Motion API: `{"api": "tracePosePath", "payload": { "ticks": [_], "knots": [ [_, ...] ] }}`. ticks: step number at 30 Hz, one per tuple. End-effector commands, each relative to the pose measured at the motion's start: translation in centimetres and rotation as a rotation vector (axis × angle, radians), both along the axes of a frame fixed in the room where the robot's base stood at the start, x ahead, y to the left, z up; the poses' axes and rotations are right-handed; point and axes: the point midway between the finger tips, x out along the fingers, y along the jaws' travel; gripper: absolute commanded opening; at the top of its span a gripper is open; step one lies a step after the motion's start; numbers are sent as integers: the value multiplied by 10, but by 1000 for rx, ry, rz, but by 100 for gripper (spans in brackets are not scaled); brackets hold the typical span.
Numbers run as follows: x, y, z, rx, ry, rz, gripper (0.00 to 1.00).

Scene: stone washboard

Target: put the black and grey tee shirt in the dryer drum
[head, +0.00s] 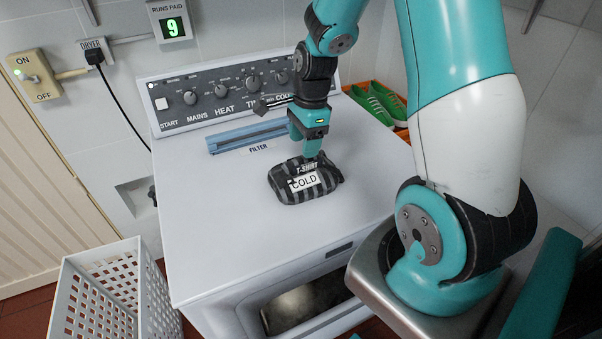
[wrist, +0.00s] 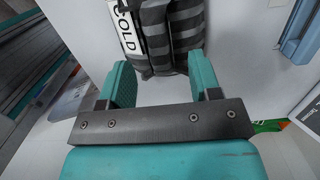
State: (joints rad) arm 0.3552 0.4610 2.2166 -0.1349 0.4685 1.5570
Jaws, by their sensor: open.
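The black and grey striped tee shirt (head: 290,193) lies folded on the white dryer top. It carries a label reading "T-SHIRT" and "COLD". My gripper (head: 312,152) is open just above the shirt's back edge. In the wrist view my gripper (wrist: 164,72) has its two fingers apart, with the shirt (wrist: 178,40) just beyond the fingertips and nothing held. I cannot tell whether a finger touches the cloth. The dryer (head: 215,225) has an opening low in its front, where part of the drum (head: 300,306) shows. The rest of the drum is hidden by the dryer top.
A blue filter handle (head: 245,137) lies behind the shirt, before the knob panel (head: 210,96). A white perforated basket (head: 100,300) stands at the front left. Green shoes (head: 385,103) are behind the dryer at the right. The dryer top's left side is clear.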

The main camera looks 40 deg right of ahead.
Motion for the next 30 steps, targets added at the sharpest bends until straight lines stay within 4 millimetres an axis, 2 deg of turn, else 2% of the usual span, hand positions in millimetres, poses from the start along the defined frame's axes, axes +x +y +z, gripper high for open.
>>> {"api": "tracePosePath", "payload": {
  "ticks": [12,30],
  "knots": [
    [-1,1,-49,1,4,1,57],
    [0,1,-55,0,1,1,57]
  ]
}}
